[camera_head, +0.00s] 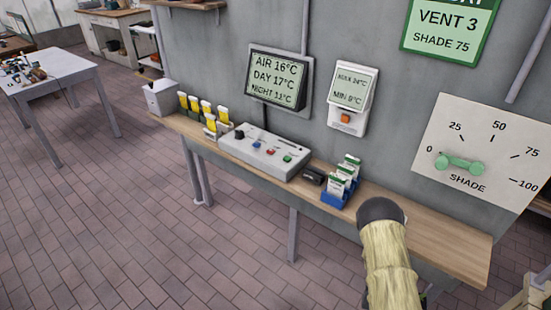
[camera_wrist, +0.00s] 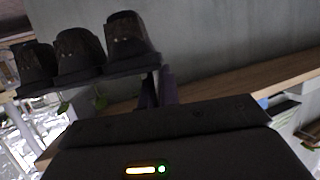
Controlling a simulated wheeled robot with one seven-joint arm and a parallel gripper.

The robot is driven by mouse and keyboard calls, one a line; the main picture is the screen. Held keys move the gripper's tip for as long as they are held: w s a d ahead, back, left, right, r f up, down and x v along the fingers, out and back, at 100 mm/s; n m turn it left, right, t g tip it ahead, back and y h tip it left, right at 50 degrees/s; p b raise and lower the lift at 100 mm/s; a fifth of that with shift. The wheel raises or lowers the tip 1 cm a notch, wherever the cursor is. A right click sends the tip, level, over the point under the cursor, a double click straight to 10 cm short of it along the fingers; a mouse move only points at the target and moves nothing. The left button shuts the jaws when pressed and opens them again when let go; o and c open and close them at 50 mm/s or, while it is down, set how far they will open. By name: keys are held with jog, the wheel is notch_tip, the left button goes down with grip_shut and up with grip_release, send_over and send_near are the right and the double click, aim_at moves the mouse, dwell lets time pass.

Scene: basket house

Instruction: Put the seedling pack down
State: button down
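The seedling pack (camera_wrist: 78,70) shows at the upper left of the wrist view as a row of three dark tapered pots joined at their rims. The pots narrow towards the top of the picture, and small green leaves show below the rims. My gripper (camera_wrist: 158,88) has its dark purplish fingers together at the right end of the pack's rim and appears shut on it. The finger contact is partly hidden by the dark gripper body. In the head view my arm covers the gripper and the pack.
A narrow wooden wall shelf (camera_head: 446,246) is bare at its right end. A blue holder (camera_head: 336,198) with white-green packets, a control box (camera_head: 264,152) and yellow-topped packets (camera_head: 207,114) stand further left. A dial board (camera_head: 482,150) hangs above. A white table (camera_head: 57,65) stands far left.

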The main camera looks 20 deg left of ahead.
jog(key=shift+r, duration=0.1)
jog(key=s+a+r+n+y+p, duration=0.1)
jog(key=s+r+n+y+p, duration=0.1)
jog(key=r+p, duration=0.8)
jog(key=s+r+n+g+y+p, duration=0.1)
jog(key=s+r+n+y+p, duration=0.2)
jog(key=r+p, duration=0.8)
notch_tip(320, 180, up, 5)
jog(key=shift+s+a+f+g+y, duration=0.1)
jog(key=shift+s+a+g+y, duration=0.25)
jog(key=shift+s+y, duration=0.35)
jog(key=shift+a, duration=0.1)
jog(key=shift+s, duration=0.2)
jog(key=shift+w, duration=0.1)
